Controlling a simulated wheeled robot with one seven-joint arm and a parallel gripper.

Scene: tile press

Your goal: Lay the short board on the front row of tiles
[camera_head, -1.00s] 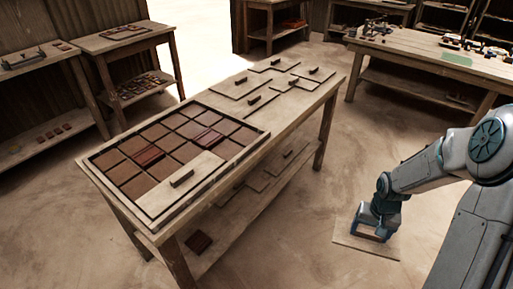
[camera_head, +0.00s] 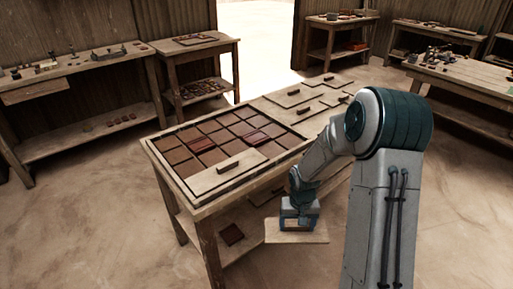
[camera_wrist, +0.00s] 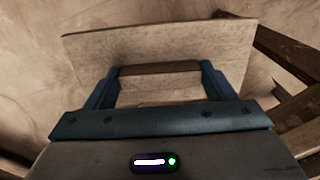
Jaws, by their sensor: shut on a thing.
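My gripper (camera_head: 298,222) is shut on the dark handle of a pale flat board (camera_head: 312,238), held level in the air at the right of the table's near side. In the wrist view the board (camera_wrist: 150,42) spreads beyond the fingers, with its brown handle (camera_wrist: 160,69) between them. The framed tile tray (camera_head: 151,148) lies on the table's left half and holds rows of brown tiles (camera_head: 188,133). A pale board with a handle (camera_head: 215,177) covers part of the tray's near side.
More pale boards with handles (camera_head: 288,98) lie on the table's right half. A lower shelf (camera_head: 212,222) carries a dark red tile (camera_head: 231,234). Other worktables (camera_head: 75,62) stand along the walls. The floor in front is clear.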

